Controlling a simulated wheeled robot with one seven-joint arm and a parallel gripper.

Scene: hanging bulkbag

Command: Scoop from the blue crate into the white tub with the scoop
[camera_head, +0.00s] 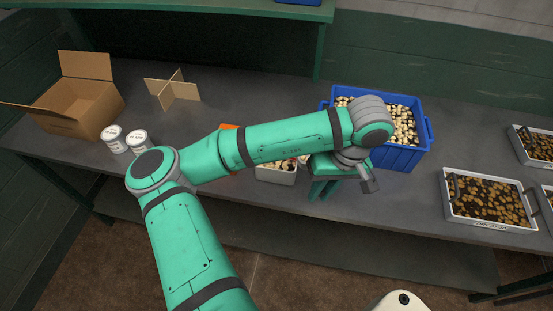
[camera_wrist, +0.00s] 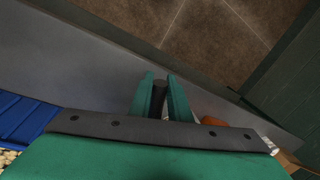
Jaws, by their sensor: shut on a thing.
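The blue crate (camera_head: 402,158) stands on the bench, filled with cream and brown pieces; its corner shows at the left of the wrist view (camera_wrist: 22,120). The white tub (camera_head: 275,177) is left of it, partly hidden by my arm, with some pieces showing inside. My gripper (camera_head: 322,190) points down in front of the crate, to the right of the tub. In the wrist view my gripper (camera_wrist: 160,95) is shut on a dark handle (camera_wrist: 158,97), which I take for the scoop's. The rest of the scoop is hidden.
An orange object (camera_head: 229,127) is mostly hidden behind my arm. Two white cans (camera_head: 136,141), an open cardboard box (camera_head: 85,108) and a cardboard divider (camera_head: 174,90) stand at the left. White trays of brown pieces (camera_head: 487,200) stand at the right. The bench's front edge is close to my gripper.

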